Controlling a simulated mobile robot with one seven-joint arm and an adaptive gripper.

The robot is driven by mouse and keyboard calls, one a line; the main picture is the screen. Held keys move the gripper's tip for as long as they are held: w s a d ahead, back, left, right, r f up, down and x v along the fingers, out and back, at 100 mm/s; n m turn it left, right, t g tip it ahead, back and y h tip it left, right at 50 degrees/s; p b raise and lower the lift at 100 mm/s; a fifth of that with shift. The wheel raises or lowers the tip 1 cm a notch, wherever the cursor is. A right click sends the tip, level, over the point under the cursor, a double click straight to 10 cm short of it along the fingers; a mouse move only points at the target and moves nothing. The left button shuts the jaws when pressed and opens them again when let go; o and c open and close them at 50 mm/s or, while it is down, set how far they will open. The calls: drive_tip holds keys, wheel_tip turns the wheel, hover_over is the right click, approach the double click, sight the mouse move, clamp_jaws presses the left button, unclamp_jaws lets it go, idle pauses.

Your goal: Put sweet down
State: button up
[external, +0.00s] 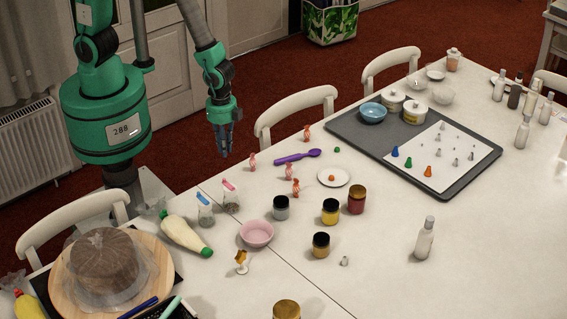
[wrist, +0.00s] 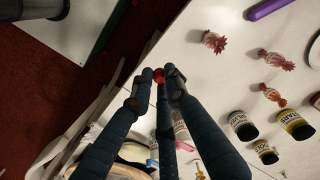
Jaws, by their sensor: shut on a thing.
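My gripper (external: 225,153) hangs at the table's far edge, left of the wrapped candies, with its fingers pointing down. In the wrist view my gripper (wrist: 159,76) has its fingertips together around a small round red sweet (wrist: 159,75). The held sweet is too small to make out in the external view. A white plate (external: 343,184) on the table bears a small orange sweet (external: 332,178). A small green sweet (external: 337,150) lies on the tabletop behind the plate.
Glass jars with pink and blue tops (external: 205,216), a pink bowl (external: 257,233) and several black-lidded jars (external: 330,211) stand nearer the camera. A white chair (external: 296,106) stands behind the table.

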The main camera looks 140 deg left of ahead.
wheel_tip(320, 180, up, 2)
drive_tip(key=shift+r, duration=0.2)
drive_tip(key=w+a+n+p, duration=0.25)
drive_tip(key=w+a, duration=0.35)
drive_tip(key=a, duration=0.4)
drive_tip(key=w+a+n+p, duration=0.1)
drive_tip(key=w+a+p, duration=0.3)
drive_tip(key=w+a, duration=0.4)
drive_tip(key=shift+m, duration=0.25)
drive_tip(key=f, duration=0.3)
drive_tip(key=s+a+f, duration=0.1)
drive_tip(key=shift+s+a+f, duration=0.1)
drive_tip(key=shift+f, duration=0.55)
hover_over(336, 174)
drive_tip(key=shift+f, duration=0.7)
